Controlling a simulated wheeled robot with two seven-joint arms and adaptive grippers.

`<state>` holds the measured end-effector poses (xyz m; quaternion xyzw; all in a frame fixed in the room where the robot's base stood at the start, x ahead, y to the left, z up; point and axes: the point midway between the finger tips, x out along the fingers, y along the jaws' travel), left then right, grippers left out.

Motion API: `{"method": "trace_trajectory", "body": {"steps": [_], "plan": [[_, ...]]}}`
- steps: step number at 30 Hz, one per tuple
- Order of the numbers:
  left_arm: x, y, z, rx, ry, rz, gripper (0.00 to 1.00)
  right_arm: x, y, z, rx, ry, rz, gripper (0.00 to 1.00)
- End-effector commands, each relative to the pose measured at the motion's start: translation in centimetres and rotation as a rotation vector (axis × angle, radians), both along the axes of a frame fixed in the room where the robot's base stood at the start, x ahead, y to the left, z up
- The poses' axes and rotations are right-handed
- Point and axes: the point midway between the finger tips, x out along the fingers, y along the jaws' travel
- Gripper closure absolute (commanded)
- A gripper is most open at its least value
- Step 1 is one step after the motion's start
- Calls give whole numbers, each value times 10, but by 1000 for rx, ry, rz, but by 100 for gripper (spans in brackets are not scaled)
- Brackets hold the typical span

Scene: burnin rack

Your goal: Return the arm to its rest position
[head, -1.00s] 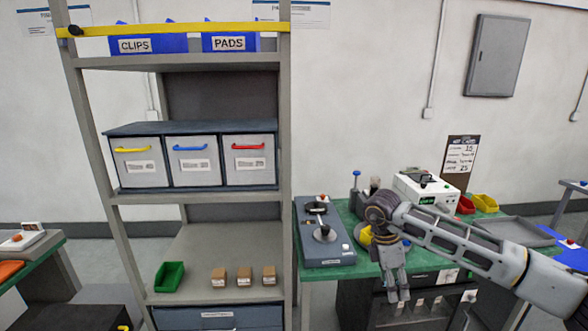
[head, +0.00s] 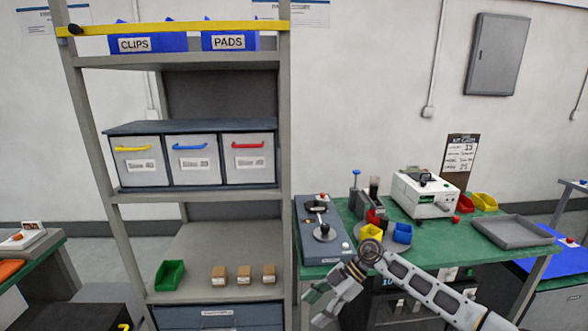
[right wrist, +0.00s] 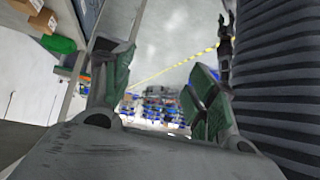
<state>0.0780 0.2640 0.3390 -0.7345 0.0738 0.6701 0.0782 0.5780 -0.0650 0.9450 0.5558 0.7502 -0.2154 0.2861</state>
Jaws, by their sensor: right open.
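My right arm comes in from the lower right in the head view. Its gripper (head: 322,306) hangs low, in front of the green workbench (head: 398,262) and just right of the shelf rack (head: 290,240). In the right wrist view the two green-padded fingers (right wrist: 160,98) stand wide apart with nothing between them. Beyond them lie the floor and a yellow line. My left gripper does not show in the head view.
The rack holds a green bin (head: 170,274), small cardboard boxes (head: 243,274) and a drawer unit (head: 192,158). On the bench stand a grey fixture (head: 322,238), a white device (head: 426,194), small coloured bins (head: 402,233) and a grey tray (head: 518,232). Open floor lies in front.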

Motion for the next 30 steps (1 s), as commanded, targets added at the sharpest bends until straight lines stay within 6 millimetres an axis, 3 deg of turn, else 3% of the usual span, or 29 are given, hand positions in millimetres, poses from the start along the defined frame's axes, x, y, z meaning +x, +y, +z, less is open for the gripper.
{"method": "trace_trajectory", "body": {"steps": [6,14,23,30], "plan": [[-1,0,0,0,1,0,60,15,28,-19,253,-33,-99,42],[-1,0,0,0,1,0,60,41,36,-49,476,-94,-302,42],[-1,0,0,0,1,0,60,65,12,-113,593,-165,-619,42],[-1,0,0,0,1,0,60,65,-28,-191,560,-201,-904,42]]}}
